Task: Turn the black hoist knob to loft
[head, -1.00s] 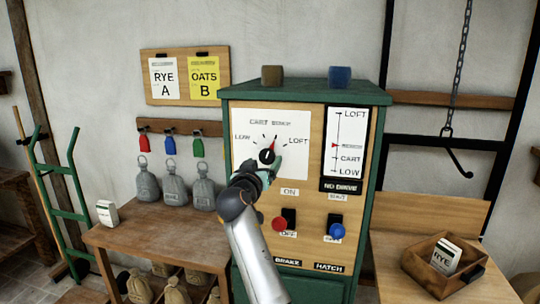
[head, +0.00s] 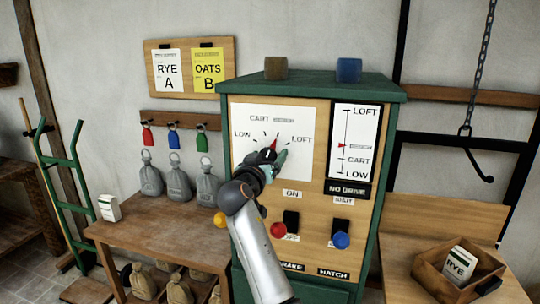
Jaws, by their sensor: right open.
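The black hoist knob (head: 267,156) is on the white dial plate (head: 305,165) of the green-and-wood cabinet. Its red pointer tilts up and slightly right, towards the small label right of CART; LOFT is further right. My right gripper (head: 272,164) is open at the knob and partly covers it; I cannot tell whether its fingers touch it. The upright gauge (head: 354,140) at the right has a red marker above CART and below LOFT. A black plate under it reads NO DRIVE. My left gripper is not in view.
Below the dial are a red knob (head: 278,230) and a blue knob (head: 341,241). A yellow knob (head: 221,219) shows left of my arm. Grey weights (head: 179,187) stand on the left bench; an open wooden box (head: 459,278) sits on the right. A chain hook (head: 481,170) hangs behind.

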